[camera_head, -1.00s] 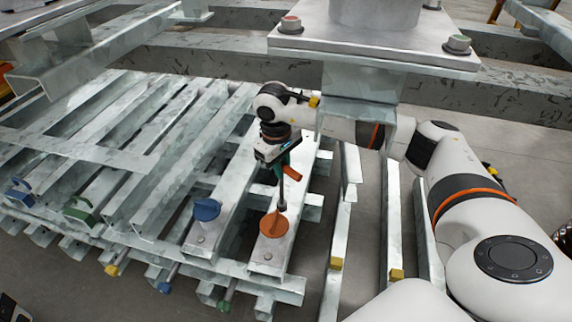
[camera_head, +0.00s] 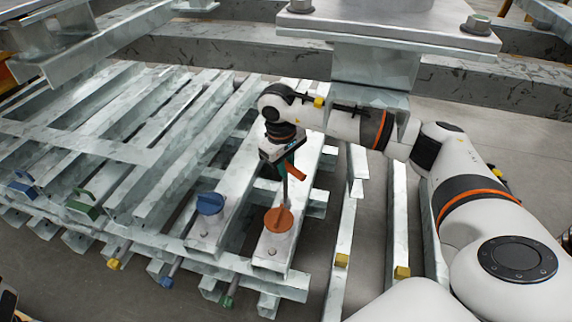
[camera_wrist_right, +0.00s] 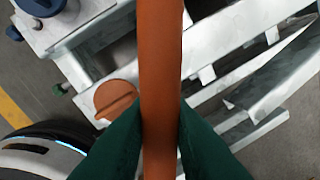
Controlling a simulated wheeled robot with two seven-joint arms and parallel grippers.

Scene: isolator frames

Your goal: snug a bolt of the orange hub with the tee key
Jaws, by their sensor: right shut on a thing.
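The orange hub (camera_head: 278,220) is a round disc with a raised ridge, on the near end of a pale metal beam. My right gripper (camera_head: 287,164) is above the hub, its green fingers shut on the orange handle of the tee key (camera_head: 295,173). The key's dark shaft points down, and its lower end overlaps the hub's far edge in the head view; I cannot tell if it touches a bolt. In the right wrist view the handle (camera_wrist_right: 160,80) runs between the green fingers (camera_wrist_right: 160,128) and hides part of the scene. The hub (camera_wrist_right: 116,98) shows left of it. My left gripper is not in view.
A blue hub (camera_head: 210,204) sits on the beam to the left. A green handle (camera_head: 84,205) and another blue handle (camera_head: 22,184) are further left. A large metal post base (camera_head: 400,25) stands behind my right arm. Gaps separate the beams.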

